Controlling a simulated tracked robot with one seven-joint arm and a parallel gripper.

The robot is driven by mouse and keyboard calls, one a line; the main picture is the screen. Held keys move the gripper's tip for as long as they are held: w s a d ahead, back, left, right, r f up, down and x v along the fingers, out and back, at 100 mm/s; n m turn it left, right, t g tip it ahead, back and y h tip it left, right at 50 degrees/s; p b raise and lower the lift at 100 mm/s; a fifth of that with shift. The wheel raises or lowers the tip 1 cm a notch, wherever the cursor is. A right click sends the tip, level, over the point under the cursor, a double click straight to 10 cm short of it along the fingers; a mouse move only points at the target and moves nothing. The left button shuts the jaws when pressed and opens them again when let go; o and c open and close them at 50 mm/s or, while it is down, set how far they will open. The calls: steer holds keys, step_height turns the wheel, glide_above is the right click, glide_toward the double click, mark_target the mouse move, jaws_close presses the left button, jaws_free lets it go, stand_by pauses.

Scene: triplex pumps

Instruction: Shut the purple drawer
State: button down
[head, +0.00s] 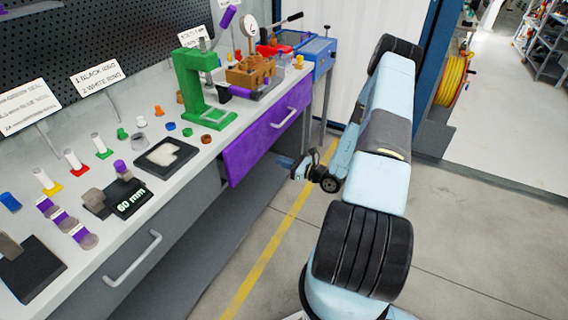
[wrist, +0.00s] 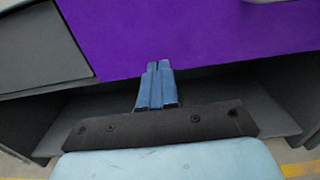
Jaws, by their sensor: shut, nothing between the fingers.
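The purple drawer (head: 262,148) is under the far part of the workbench, with a pale bar handle (head: 284,118) on its front. Its front seems to stand a little proud of the grey drawer beside it; I cannot tell how far. My gripper (head: 284,162) is in front of the drawer, low and to the right of its middle. In the wrist view the purple front (wrist: 190,35) fills the top, and the blue fingers of my gripper (wrist: 158,67) are together and empty before its lower edge. I cannot tell whether they touch it.
A grey drawer (head: 150,245) with a bar handle is nearer, left of the purple one. The worktop (head: 180,180) carries a green press (head: 200,90), small coloured parts and signs. Open shelf space lies below. The floor (head: 270,250) before the bench is clear.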

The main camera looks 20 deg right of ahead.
mark_target(253, 151)
steer(key=x, duration=1)
steer(key=shift+w+a, duration=0.15)
